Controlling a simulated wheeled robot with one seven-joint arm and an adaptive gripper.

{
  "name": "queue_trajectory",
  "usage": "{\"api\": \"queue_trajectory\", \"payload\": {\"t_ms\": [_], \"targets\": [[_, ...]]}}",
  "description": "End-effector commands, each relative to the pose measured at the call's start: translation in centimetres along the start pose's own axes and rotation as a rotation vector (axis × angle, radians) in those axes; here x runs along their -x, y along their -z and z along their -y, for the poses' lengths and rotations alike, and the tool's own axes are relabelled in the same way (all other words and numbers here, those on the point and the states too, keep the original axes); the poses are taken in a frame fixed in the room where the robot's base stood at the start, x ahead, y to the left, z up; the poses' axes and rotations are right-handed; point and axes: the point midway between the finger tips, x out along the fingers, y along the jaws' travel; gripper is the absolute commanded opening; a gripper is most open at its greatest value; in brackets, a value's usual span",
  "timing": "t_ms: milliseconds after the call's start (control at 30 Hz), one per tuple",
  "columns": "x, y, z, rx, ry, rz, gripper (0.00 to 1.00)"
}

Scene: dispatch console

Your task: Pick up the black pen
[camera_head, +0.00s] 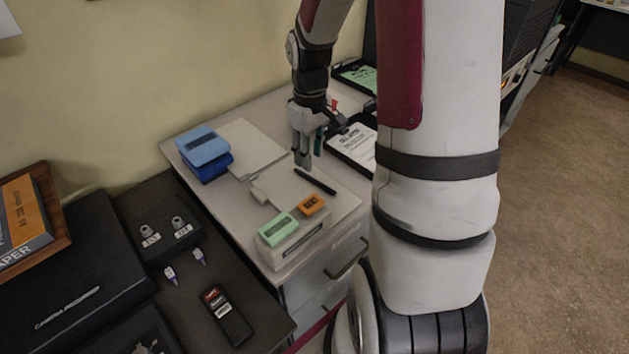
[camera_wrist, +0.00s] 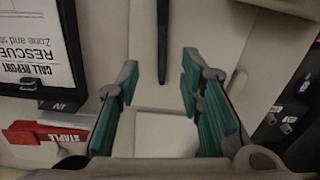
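The black pen (camera_head: 315,181) lies on a pale sheet or folder on the light cabinet top. In the wrist view the pen (camera_wrist: 162,45) runs from the top edge down to a tip, roughly in line with the gap between my fingers. My gripper (camera_head: 309,163) points down just behind the pen's far end in the head view. In the wrist view my gripper (camera_wrist: 158,90) is open, its teal-padded fingers apart, with nothing between them. The pen's upper end is cut off in the wrist view.
A blue box (camera_head: 203,153), a green-topped box (camera_head: 279,229) and an orange block (camera_head: 312,204) stand around the pen. A clipboard (camera_head: 357,146) lies to the right; a red stapler box (camera_wrist: 45,134) shows in the wrist view. The dark console (camera_head: 75,262) is at left.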

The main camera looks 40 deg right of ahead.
Motion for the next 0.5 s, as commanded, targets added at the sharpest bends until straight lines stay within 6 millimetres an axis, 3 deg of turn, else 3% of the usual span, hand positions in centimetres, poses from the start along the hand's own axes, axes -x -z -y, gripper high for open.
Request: {"api": "queue_trajectory", "payload": {"t_ms": [233,500], "targets": [[-1.8,-0.1,0.2,0.0,0.002,0.003,0.34],[-5.4,-0.1,0.3,0.0,0.002,0.002,0.34]]}}
